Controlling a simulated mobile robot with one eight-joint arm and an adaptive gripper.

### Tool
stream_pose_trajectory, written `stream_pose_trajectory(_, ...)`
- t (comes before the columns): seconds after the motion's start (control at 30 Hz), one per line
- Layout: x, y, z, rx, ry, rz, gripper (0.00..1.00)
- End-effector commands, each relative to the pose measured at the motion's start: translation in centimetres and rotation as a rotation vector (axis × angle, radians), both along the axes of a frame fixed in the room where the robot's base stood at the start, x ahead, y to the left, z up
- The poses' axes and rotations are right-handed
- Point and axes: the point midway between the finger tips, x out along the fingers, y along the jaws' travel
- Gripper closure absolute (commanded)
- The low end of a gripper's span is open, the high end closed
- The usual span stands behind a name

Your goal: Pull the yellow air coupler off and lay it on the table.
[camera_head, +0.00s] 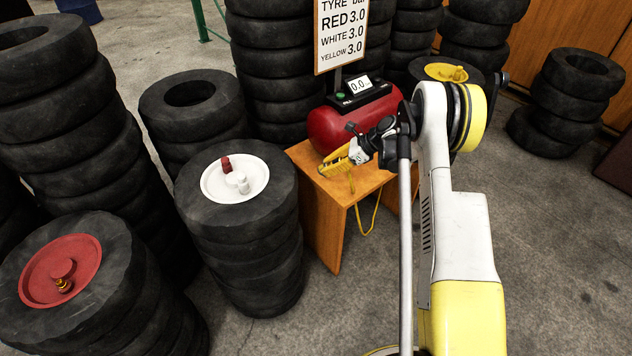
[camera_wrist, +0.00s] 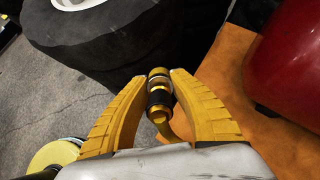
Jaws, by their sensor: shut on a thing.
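My gripper (camera_head: 330,176) is shut on the yellow air coupler (camera_wrist: 158,97), a gold-yellow fitting with a dark band, held between the yellow fingers in the wrist view. It is over the left front part of the orange-brown wooden table (camera_head: 322,202). A yellow hose (camera_head: 367,218) runs down from the gripper area and loops below the table edge.
A red compressor tank (camera_head: 338,130) with a 0.0 display (camera_head: 360,86) stands on the table behind my gripper. Left of the table, a white-rimmed tyre (camera_head: 212,185) bears a red cap (camera_head: 226,163) and a white piece (camera_head: 241,185). A red-rimmed tyre (camera_head: 75,252) stands front left.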

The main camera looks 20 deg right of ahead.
Motion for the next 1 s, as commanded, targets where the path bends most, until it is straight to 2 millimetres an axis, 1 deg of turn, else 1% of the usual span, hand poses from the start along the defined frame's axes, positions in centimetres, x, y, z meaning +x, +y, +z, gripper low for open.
stream_pose_trajectory(0.03,0.8,-1.8,-1.3,0.049,-0.034,-0.145,1.0)
stream_pose_trajectory(0.1,1.9,-4.0,-2.4,0.108,-0.084,-0.323,1.0)
stream_pose_trajectory(0.2,2.9,-6.9,-3.6,0.161,-0.151,-0.512,1.0)
stream_pose_trajectory(0.3,3.4,-9.0,-4.4,0.19,-0.203,-0.628,1.0)
stream_pose_trajectory(0.4,3.6,-10.3,-4.9,0.203,-0.231,-0.689,1.0)
stream_pose_trajectory(0.5,3.6,-10.7,-5.2,0.207,-0.243,-0.711,1.0)
stream_pose_trajectory(0.63,3.7,-10.8,-6.1,0.206,-0.244,-0.713,1.0)
stream_pose_trajectory(1.0,3.7,-10.7,-9.9,0.205,-0.244,-0.71,1.0)
